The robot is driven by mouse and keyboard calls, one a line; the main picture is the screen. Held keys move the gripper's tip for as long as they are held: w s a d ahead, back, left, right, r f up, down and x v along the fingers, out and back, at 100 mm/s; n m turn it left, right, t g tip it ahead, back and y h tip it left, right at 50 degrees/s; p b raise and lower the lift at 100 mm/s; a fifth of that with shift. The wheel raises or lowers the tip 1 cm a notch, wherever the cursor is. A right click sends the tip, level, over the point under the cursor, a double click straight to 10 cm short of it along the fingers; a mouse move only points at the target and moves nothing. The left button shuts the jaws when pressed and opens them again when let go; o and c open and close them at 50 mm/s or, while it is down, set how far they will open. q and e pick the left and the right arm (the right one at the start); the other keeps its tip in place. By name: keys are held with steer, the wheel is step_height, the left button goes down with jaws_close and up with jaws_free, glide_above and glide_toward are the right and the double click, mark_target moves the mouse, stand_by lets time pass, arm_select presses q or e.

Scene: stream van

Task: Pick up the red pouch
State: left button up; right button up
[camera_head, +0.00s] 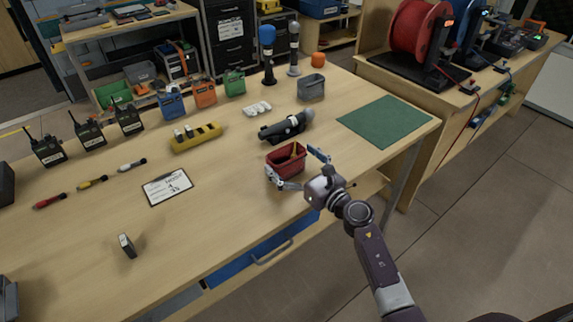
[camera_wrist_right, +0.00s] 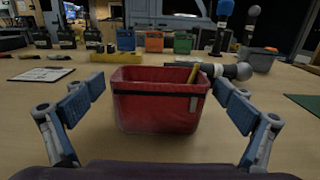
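The red pouch (camera_head: 283,161) is an open-topped red container with a dark band, standing upright on the table near its front right edge. Something yellow sticks up inside it. In the right wrist view the pouch (camera_wrist_right: 160,103) sits between the two fingers. My right gripper (camera_head: 296,170) is open, with one blue-padded finger on each side of the pouch. In the right wrist view there is a gap between each finger pad and the pouch. My left gripper is not in view.
A dark microphone-like device (camera_head: 286,126) lies just behind the pouch. A grey bin (camera_head: 311,87) and a green mat (camera_head: 385,122) lie farther back and right. A clipboard (camera_head: 167,187) lies to the left. The table between clipboard and pouch is clear.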

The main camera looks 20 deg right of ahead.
steer(key=c, duration=0.7)
steer(key=shift+c, duration=1.1)
steer(key=shift+r, duration=0.1)
